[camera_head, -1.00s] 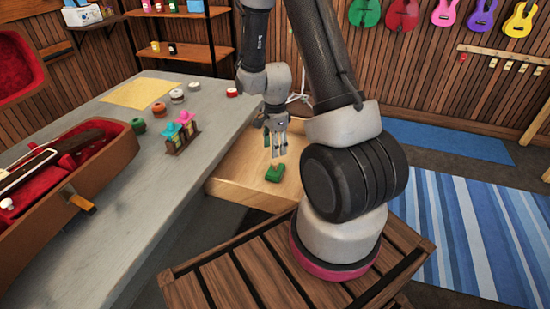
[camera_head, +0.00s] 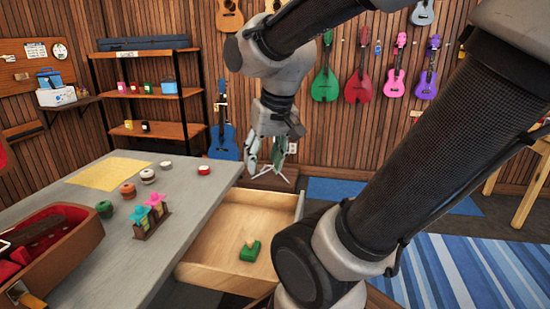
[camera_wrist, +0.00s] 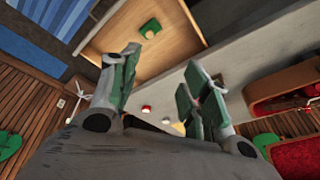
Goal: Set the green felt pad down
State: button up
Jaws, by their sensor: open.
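The green felt pad (camera_head: 249,251) lies on the floor of the open wooden drawer (camera_head: 216,279), near its front right part. A small pale piece shows on top of it. In the wrist view the pad (camera_wrist: 150,28) lies beyond the fingertips, inside the drawer (camera_wrist: 176,47). My gripper (camera_head: 265,160) hangs in the air above and behind the drawer, well clear of the pad. In the wrist view my gripper (camera_wrist: 163,68) has its green-padded fingers spread wide with nothing between them.
The grey counter (camera_head: 190,218) left of the drawer holds an open red-lined case (camera_head: 78,238), a small rack with pink and teal pieces (camera_head: 152,217), several round tins and a yellow sheet (camera_head: 108,172). A blue ukulele (camera_head: 223,140) stands behind. Striped rug (camera_head: 480,270) lies right.

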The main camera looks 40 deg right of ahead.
jog(key=s+n, duration=0.1)
jog(key=s+r+n, duration=0.1)
jog(key=s, duration=0.1)
jog(key=s+n, duration=0.1)
jog(key=shift+s+a+r+t, duration=0.2)
jog(key=shift+s+r+t, duration=0.1)
jog(key=shift+r, duration=0.1)
jog(key=shift+w, duration=0.1)
